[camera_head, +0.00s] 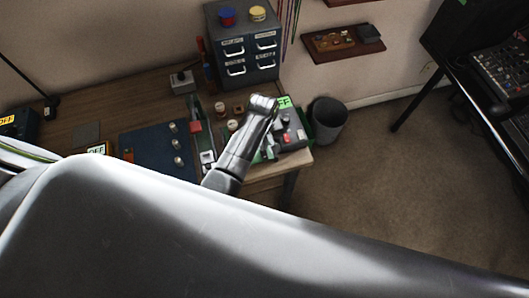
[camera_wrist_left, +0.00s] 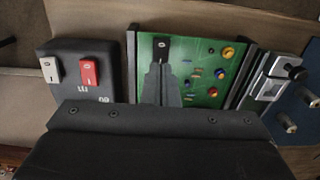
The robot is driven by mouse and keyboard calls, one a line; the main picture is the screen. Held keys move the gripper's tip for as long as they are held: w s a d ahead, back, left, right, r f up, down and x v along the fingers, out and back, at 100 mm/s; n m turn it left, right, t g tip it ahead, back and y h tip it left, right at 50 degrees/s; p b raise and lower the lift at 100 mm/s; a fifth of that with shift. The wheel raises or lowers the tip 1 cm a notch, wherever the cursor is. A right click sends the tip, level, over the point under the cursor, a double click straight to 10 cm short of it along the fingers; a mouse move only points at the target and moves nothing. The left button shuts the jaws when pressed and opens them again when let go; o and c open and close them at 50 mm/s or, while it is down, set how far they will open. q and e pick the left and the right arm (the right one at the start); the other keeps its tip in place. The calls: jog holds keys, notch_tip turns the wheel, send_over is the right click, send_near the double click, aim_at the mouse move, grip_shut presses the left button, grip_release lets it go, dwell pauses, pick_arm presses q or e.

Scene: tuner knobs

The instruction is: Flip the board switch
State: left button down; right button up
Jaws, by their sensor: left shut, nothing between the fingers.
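The green circuit board (camera_wrist_left: 205,62) stands out in the left wrist view, with a black rocker switch (camera_wrist_left: 161,47) at its upper left and several coloured parts. My left gripper (camera_wrist_left: 160,68) is shut and empty, its tips just below the switch in the picture. I cannot tell whether they touch it. The fingers cover the board's lower left part. In the head view my left wrist (camera_head: 248,135) hangs over the right end of the bench and hides most of the board. A green display reading partly "FF" (camera_head: 285,102) shows beside it. My right gripper is not in view.
A dark box with a white and a red rocker switch (camera_wrist_left: 89,71) is left of the board in the wrist view. A grey toggle unit (camera_wrist_left: 272,78) is on its right. A drawer cabinet (camera_head: 243,48) stands behind on the bench. A bin (camera_head: 328,118) is on the floor.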

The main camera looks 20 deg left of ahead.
pick_arm(q)
jog(key=shift+f, duration=0.45)
dwell(0.4)
jog(key=shift+f+b, duration=0.5)
jog(key=shift+b, duration=0.05)
jog(key=shift+r, duration=0.1)
notch_tip(320, 180, up, 3)
jog(key=p, duration=0.3)
jog(key=shift+f, duration=0.2)
jog(key=shift+r, duration=2.15)
